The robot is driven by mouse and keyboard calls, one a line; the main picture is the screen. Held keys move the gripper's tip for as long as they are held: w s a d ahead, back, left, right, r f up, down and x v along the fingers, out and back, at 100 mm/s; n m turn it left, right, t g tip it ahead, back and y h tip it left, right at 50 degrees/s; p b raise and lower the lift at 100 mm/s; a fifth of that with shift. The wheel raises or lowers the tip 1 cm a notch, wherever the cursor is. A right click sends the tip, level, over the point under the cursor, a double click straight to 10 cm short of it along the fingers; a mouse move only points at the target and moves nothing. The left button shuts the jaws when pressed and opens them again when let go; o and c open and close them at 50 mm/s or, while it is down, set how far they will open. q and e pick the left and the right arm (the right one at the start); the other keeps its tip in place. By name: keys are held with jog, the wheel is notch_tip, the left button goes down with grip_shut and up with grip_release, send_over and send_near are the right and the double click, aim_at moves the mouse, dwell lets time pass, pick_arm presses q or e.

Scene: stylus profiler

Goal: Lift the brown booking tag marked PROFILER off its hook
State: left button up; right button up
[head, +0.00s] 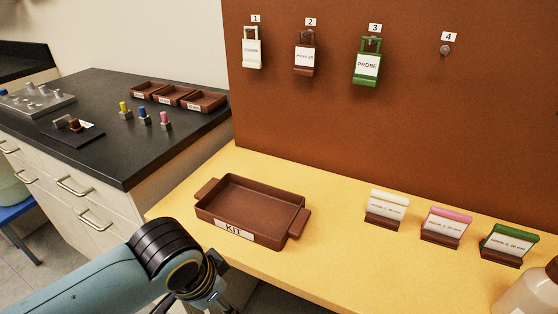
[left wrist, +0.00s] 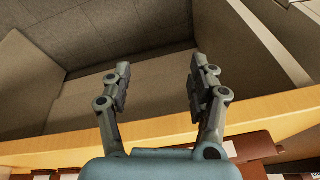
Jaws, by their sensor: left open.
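The brown tag (head: 304,56) hangs by its loop handle on the hook under number 2 of the brown board. Its white label is too small to read surely. My left gripper (left wrist: 160,75) is open and empty in the left wrist view, with its two fingers well apart. In the head view my left arm is low, in front of the yellow bench's near edge, far below the tag. The arm mostly hides that gripper there. My right gripper is in neither view.
A cream tag (head: 252,50) hangs at 1 and a green PROBE tag (head: 367,65) at 3; hook 4 (head: 445,50) is bare. A brown KIT tray (head: 236,232) and three card holders (head: 441,238) stand on the bench. A bottle (head: 530,292) is at lower right.

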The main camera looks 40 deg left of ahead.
pick_arm(q)
jog(key=w+r+t+p, duration=0.2)
jog(key=w+r+p, duration=0.15)
jog(key=r, duration=1.05)
jog(key=n+t+y, duration=0.3)
jog(key=t, duration=1)
send_near(302, 34)
jog(key=w, duration=0.1)
jog(key=shift+n+g, duration=0.3)
jog(key=p+x, duration=0.3)
jog(key=x, duration=0.5)
jog(key=shift+w+a+r, duration=0.15)
jog(key=shift+w+r, duration=0.05)
jog(key=shift+w, duration=0.2)
jog(key=shift+w+a+f, duration=0.1)
jog(key=shift+w+a, duration=0.05)
jog(key=shift+w, duration=0.55)
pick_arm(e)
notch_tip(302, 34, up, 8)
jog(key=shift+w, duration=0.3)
pick_arm(q)
jog(key=shift+c, duration=0.4)
